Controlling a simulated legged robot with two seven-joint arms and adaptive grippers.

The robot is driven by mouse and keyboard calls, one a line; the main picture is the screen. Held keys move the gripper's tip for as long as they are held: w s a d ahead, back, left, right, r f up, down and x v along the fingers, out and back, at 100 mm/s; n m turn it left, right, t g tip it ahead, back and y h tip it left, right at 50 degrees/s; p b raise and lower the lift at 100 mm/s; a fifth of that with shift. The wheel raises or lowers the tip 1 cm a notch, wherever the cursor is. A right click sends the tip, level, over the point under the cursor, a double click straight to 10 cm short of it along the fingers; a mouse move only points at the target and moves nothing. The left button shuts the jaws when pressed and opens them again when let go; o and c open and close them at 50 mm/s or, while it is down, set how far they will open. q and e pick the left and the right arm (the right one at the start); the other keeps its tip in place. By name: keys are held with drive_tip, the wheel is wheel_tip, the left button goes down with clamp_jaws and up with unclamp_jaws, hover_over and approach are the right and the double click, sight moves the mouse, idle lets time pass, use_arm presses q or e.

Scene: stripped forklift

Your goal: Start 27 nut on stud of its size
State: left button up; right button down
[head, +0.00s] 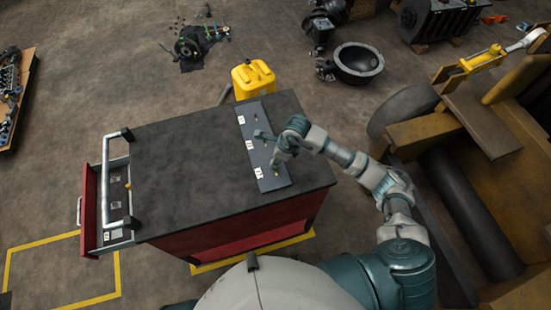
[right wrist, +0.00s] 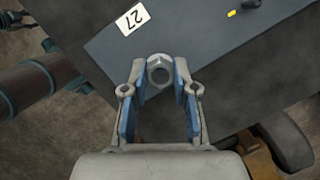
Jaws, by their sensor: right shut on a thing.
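The dark grey stud plate (head: 246,128) lies on the right part of the cart top, with white labels along it. In the right wrist view, the plate (right wrist: 200,35) carries a label reading 27 (right wrist: 132,18). My right gripper (head: 274,164) is low over the near end of the plate. Whether a stud is under or inside the nut cannot be told. My left gripper is out of view.
The cart's dark top (head: 190,150) is bare left of the plate. A small grey-blue object (head: 263,135) lies across the plate's middle. A yellow canister (head: 253,79) stands behind the cart. The yellow forklift body (head: 500,175) is to the right.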

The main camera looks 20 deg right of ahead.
drive_tip(key=shift+f+b, duration=1.15)
drive_tip(key=shift+f, duration=0.2)
drive_tip(key=m, duration=0.1)
drive_tip(key=m+p, duration=0.1)
drive_tip(key=m, duration=0.1)
drive_tip(key=shift+s+a+r+t+h, duration=0.1)
drive_tip(key=shift+a+r+t+h, duration=0.05)
drive_tip(key=shift+t+h, duration=0.15)
drive_tip(key=m+h+p, duration=0.1)
drive_tip(key=m, duration=0.3)
drive_tip(key=shift+a+m+t, duration=0.15)
drive_tip(key=shift+m+t, duration=0.15)
drive_tip(key=shift+t, duration=0.1)
drive_tip(key=m+h, duration=0.1)
drive_tip(key=m, duration=0.2)
drive_tip(key=m+p, duration=0.1)
drive_tip(key=m, duration=0.2)
drive_tip(key=shift+a+h, duration=0.1)
drive_tip(key=shift+h, duration=0.3)
drive_tip(key=shift+m+h+p, duration=0.4)
drive_tip(key=shift+m, duration=0.7)
drive_tip(key=shift+f, duration=0.25)
drive_tip(key=c, duration=1.1)
unclamp_jaws()
